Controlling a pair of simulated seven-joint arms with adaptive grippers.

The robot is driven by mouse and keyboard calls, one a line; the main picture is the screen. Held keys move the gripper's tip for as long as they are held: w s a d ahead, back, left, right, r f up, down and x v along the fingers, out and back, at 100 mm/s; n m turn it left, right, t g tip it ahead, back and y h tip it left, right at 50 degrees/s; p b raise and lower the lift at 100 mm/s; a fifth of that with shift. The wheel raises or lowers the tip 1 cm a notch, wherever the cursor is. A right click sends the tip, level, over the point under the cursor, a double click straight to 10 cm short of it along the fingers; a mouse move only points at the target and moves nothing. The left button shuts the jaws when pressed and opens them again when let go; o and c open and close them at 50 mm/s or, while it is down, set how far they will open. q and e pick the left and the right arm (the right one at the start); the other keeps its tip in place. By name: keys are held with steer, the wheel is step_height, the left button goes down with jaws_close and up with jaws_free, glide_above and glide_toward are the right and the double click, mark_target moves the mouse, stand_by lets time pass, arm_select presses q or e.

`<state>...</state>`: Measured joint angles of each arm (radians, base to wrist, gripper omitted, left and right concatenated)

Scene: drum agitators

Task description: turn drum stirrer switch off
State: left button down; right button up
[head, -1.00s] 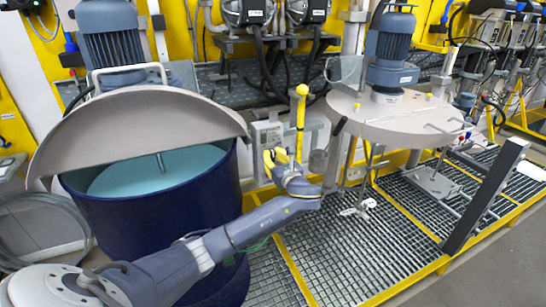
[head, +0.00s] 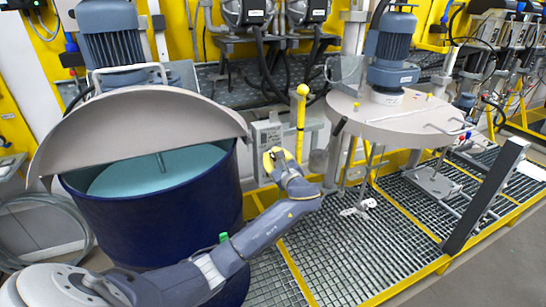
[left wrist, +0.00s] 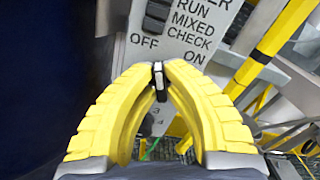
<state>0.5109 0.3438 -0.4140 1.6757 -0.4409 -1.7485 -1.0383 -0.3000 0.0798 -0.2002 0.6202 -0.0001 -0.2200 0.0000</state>
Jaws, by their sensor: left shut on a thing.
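The switch panel (head: 267,134) is a grey box on a stand to the right of the blue drum (head: 150,220). In the left wrist view the panel face (left wrist: 185,45) reads RUN, MIXED, CHECK, with OFF on the left and ON on the right. My left gripper (head: 276,154) is at the panel front. Its yellow fingertips (left wrist: 160,72) are closed on a small black switch knob with a pale edge (left wrist: 160,88), below and between OFF and ON. The fingertips partly hide the knob, so I cannot tell its setting. My right gripper is not in view.
A yellow post with a round top (head: 302,110) stands just right of the panel. The drum's half-open lid (head: 140,125) is left of my left arm. A round grey lid with a motor (head: 390,115) is at the right. Metal grating (head: 345,255) covers the floor.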

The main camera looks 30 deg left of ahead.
arm_select(q)
steer(key=shift+n, duration=1.5)
steer(key=c, duration=1.5)
jaws_free()
steer(key=shift+o, duration=0.2)
steer(key=v, duration=1.2)
steer(key=shift+s+a, duration=0.1)
